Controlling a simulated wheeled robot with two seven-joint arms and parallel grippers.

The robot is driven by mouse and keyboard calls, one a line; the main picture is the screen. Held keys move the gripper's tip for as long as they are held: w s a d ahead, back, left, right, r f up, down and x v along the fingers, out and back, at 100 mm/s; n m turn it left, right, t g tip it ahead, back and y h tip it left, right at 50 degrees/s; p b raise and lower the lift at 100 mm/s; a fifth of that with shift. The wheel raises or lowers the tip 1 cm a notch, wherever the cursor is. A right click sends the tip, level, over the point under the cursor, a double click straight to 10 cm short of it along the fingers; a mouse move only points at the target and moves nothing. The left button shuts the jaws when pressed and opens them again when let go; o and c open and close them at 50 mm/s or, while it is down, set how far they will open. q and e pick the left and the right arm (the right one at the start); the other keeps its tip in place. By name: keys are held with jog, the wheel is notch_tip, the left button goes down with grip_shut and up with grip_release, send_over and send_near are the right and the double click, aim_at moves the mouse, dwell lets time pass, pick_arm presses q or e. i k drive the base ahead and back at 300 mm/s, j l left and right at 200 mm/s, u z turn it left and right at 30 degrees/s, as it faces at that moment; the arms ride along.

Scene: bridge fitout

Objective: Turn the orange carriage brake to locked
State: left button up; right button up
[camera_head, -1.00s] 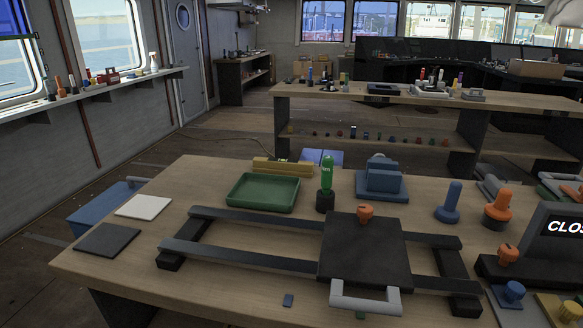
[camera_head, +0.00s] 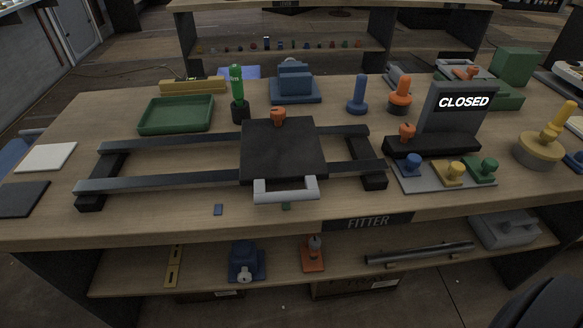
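The orange carriage brake (camera_head: 278,116) is a small knob at the back edge of the black square carriage plate (camera_head: 282,150). The plate sits across two dark rails (camera_head: 160,182), right of their middle, with a light grey handle (camera_head: 286,194) on its front. The knob is too small in view to read its setting. Neither of my grippers is in view.
A second orange knob (camera_head: 407,131) sits on the black base of the CLOSED sign (camera_head: 465,104). A green tray (camera_head: 177,115), a green-handled tool (camera_head: 237,90) and a blue block (camera_head: 295,85) stand behind the rails. The bench front left is mostly clear.

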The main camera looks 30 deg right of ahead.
aim_at(278, 114)
jog(key=k+z, duration=0.1)
jog(key=z, duration=0.7)
